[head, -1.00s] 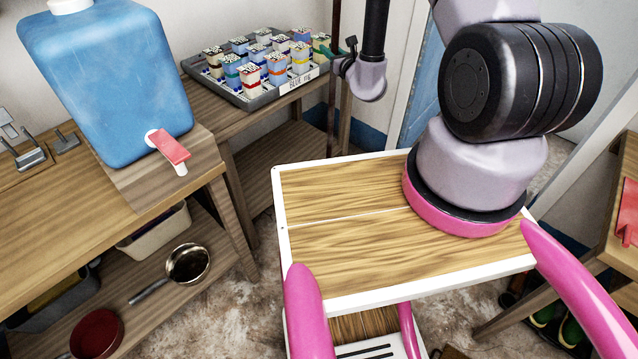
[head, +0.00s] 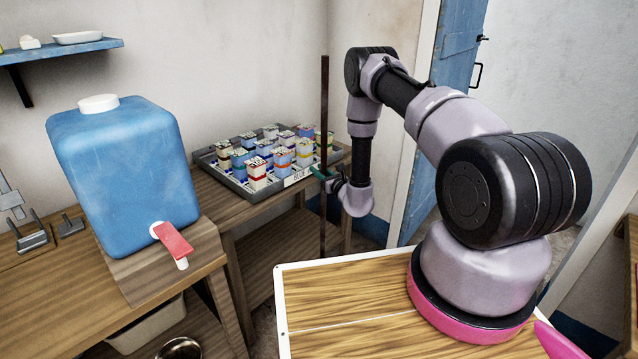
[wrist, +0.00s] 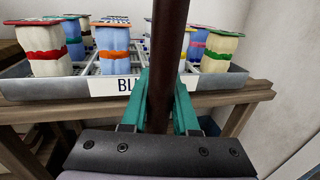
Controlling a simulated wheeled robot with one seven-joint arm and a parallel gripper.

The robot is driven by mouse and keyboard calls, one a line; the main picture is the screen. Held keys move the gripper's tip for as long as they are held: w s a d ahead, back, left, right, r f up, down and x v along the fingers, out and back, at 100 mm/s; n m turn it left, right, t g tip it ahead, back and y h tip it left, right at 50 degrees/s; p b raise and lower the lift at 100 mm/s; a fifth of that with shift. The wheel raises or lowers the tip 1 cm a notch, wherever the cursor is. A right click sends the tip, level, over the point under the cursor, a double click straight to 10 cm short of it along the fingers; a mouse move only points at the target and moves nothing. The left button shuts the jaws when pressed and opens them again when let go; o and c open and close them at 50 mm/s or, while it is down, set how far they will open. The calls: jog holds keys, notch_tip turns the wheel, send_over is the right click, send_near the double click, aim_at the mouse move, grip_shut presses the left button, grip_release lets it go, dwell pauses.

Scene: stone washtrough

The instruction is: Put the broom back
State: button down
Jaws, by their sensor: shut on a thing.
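The broom shows only as a dark brown upright handle (head: 324,120) in the head view, standing in front of the tray table's right end. Its lower end is hidden behind my wooden top. My gripper (head: 322,174) has teal fingers and is shut on the handle. In the wrist view the handle (wrist: 168,50) rises between the teal fingers (wrist: 162,108), close in front of the grey tray. The broom's head is not in view.
A grey tray (head: 238,188) of several small cartons sits on the wooden table beside the handle. A blue water container (head: 120,175) with a red tap stands at left. A blue door (head: 446,90) is at right, and a shelf (head: 62,52) is at upper left.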

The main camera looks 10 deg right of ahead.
jog(key=shift+f, duration=2.05)
jog(key=c, duration=0.7)
grip_release()
jog(key=v, duration=1.2)
